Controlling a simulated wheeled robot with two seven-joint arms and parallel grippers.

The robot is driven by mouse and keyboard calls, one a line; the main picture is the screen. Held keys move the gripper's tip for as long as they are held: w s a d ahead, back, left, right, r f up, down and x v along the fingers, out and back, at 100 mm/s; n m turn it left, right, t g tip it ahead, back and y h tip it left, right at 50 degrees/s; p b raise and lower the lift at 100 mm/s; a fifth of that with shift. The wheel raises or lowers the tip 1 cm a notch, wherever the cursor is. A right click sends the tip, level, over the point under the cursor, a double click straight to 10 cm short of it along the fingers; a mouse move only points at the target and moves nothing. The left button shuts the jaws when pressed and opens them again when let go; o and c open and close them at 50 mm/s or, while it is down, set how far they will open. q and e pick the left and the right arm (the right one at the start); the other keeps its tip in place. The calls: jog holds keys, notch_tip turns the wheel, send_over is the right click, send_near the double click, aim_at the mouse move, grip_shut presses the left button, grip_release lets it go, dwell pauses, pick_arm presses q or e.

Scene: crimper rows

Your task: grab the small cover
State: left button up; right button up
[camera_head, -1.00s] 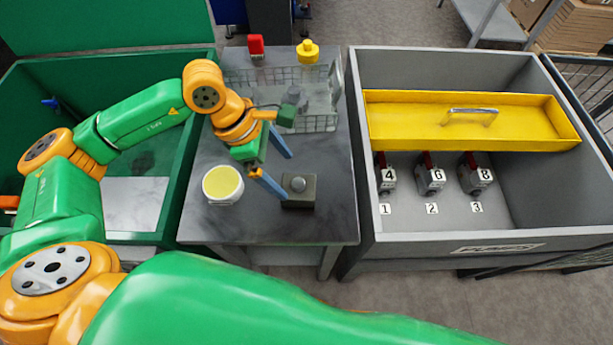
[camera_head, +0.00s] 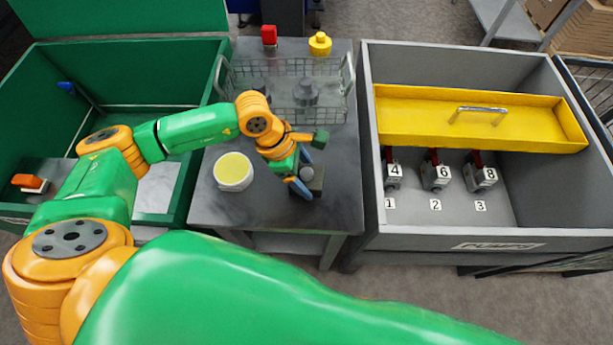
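A small dark block with a round grey knob (camera_head: 306,174), which looks like the small cover, sits on the grey table near its front right. My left gripper (camera_head: 306,178) is over it, with one blue finger on the far side of the knob and one on the near side. The fingers are apart and look open. I cannot tell whether they touch the knob. The gripper hides part of the block. My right gripper is not in view.
A round pot with a yellow top (camera_head: 234,171) stands left of the gripper. A wire basket (camera_head: 338,108) holding grey parts is behind. The grey bin (camera_head: 480,238) at right holds a yellow handled cover (camera_head: 540,125) and several numbered devices. A green bin (camera_head: 180,50) is at left.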

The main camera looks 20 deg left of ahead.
aim_at(309, 169)
pick_arm(q)
grip_shut()
jog(key=shift+r, duration=0.1)
jog(key=shift+w+r, duration=0.1)
jog(key=shift+r, duration=0.2)
jog(key=shift+w+r+b, duration=0.2)
jog(key=shift+r+b, duration=0.7)
jog(key=shift+r, duration=0.35)
jog(key=w+a+r+b, duration=0.2)
jog(key=w+a+r, duration=0.2)
jog(key=w+r, duration=0.5)
jog(key=w, duration=0.3)
jog(key=shift+w+r, duration=0.4)
